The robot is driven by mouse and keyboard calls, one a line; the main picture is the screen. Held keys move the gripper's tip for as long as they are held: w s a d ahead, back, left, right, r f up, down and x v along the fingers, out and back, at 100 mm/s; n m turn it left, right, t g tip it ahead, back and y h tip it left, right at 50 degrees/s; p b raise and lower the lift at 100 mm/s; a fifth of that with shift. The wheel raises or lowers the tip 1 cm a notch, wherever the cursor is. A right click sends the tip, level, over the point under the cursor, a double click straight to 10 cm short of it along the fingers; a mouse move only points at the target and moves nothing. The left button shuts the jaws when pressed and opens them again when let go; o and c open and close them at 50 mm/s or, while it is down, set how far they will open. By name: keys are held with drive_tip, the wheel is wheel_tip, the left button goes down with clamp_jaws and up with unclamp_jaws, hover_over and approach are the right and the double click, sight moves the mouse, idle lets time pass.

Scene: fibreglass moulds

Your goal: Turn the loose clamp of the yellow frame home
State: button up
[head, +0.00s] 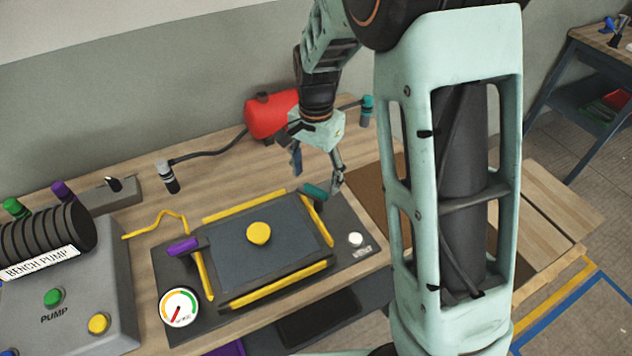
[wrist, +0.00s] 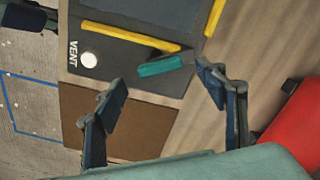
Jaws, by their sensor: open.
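The yellow frame (head: 265,284) lies around a dark panel on a black plate, with a yellow knob (head: 259,233) at its middle. A clamp with a teal handle (head: 314,190) sits at its far right corner; in the wrist view the handle (wrist: 160,66) stands at an angle to the yellow bar (wrist: 130,37). A clamp with a purple handle (head: 183,246) is at the left side. My gripper (head: 318,172) is open above the teal handle. In the wrist view its fingers (wrist: 153,85) are spread, with the handle near the right fingertip. Contact cannot be told.
A gauge (head: 179,306) and a white VENT button (head: 356,239) are on the plate. A grey bench pump (head: 75,290) stands left. A red tank (head: 270,115) with a hose is behind my gripper. A brown board (wrist: 115,122) lies beside the plate.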

sight(316, 191)
drive_tip(key=shift+f, duration=1.75)
drive_tip(key=c, duration=1.2)
drive_tip(key=shift+o, duration=0.2)
drive_tip(key=shift+n, duration=0.4)
drive_tip(key=n+b, duration=0.1)
drive_tip(key=n, duration=0.3)
drive_tip(key=shift+s+n+b, duration=0.1)
drive_tip(key=shift+n+b, duration=0.2)
drive_tip(key=shift+b, duration=0.05)
drive_tip(key=n, duration=0.5)
drive_tip(key=shift+s+b, duration=0.15)
drive_tip(key=shift+b, duration=0.2)
drive_tip(key=shift+n, duration=0.4)
